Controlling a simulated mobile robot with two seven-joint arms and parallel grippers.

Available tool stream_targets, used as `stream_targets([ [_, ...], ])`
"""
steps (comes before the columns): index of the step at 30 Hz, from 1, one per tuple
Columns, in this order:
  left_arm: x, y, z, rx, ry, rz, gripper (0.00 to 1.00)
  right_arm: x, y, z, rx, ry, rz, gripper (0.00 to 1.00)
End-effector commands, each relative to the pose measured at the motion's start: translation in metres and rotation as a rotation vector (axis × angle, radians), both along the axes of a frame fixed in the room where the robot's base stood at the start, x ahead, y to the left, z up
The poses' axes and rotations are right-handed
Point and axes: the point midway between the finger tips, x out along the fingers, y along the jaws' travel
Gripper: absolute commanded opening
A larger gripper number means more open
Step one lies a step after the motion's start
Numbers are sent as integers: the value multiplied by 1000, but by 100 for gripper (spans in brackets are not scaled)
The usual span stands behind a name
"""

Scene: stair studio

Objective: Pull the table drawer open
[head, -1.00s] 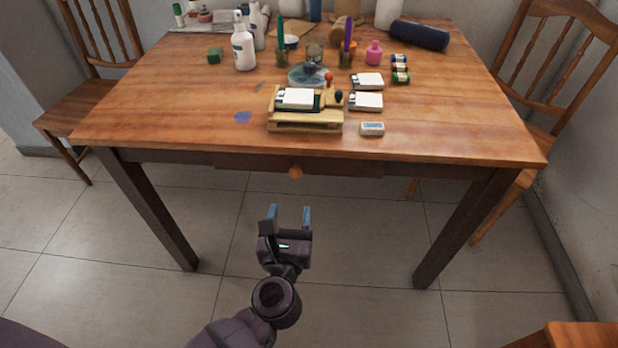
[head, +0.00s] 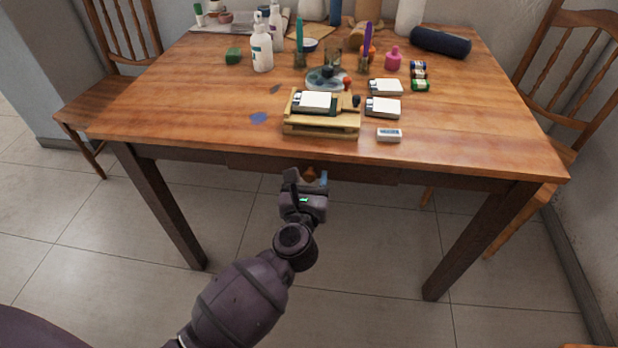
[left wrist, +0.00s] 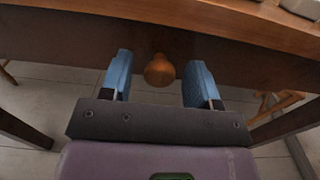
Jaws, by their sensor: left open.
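The wooden table (head: 215,118) has a dark drawer front (head: 255,163) under the middle of its near edge. The drawer looks closed. Its round orange-brown knob (head: 309,173) shows just beyond my left gripper (head: 307,178), partly hidden by it in the head view. In the left wrist view the knob (left wrist: 159,71) lies between the two blue fingers of my left gripper (left wrist: 158,82), near their tips. There is a clear gap on each side, and the fingers are open and not gripping it. My right gripper is in neither current view.
Chairs stand at the left (head: 100,90) and right (head: 560,75). The floor before the table is clear between its legs.

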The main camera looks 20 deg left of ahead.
Motion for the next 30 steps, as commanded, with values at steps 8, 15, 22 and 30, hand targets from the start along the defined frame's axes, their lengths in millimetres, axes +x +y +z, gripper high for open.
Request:
stream_targets([
  [8, 1, 0, 0, 0, -1, 0, 53, 3, 1, 2, 1, -8, 2, 43],
  [15, 1, 0, 0, 0, -1, 0, 16, 4, 1, 0, 1, -8, 3, 43],
  [22, 0, 0, 0, 0, -1, 0, 0, 2, 0, -2, -2, -2, 5, 43],
  [30, -16, -4, 0, -2, 1, 1, 0, 2, -1, -1, -3, -2, 6, 43],
])
